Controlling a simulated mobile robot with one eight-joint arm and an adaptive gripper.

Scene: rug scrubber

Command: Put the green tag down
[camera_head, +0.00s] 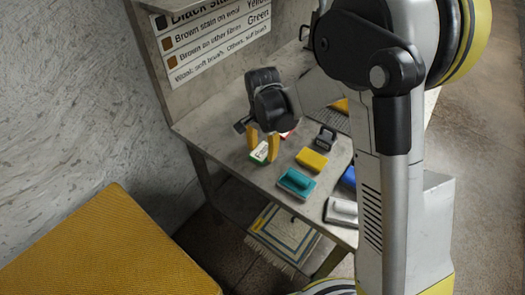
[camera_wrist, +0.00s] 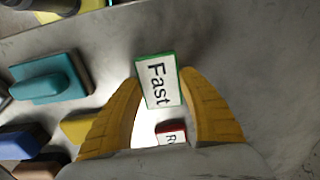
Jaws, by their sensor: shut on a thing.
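In the head view the green tag (camera_head: 262,152) shows between the fingertips of my gripper (camera_head: 262,156), low over the left part of the grey table (camera_head: 236,151). I cannot tell whether the tag touches the tabletop. A red-edged tag (camera_wrist: 171,133) lies on the table behind it, partly hidden by my gripper.
A teal brush (camera_head: 296,183), a yellow block (camera_head: 312,160) and a dark brush (camera_head: 326,138) stand to the right on the table. A sign (camera_head: 215,40) hangs on the back panel. The tabletop beside the tag (camera_wrist: 270,70) is bare.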

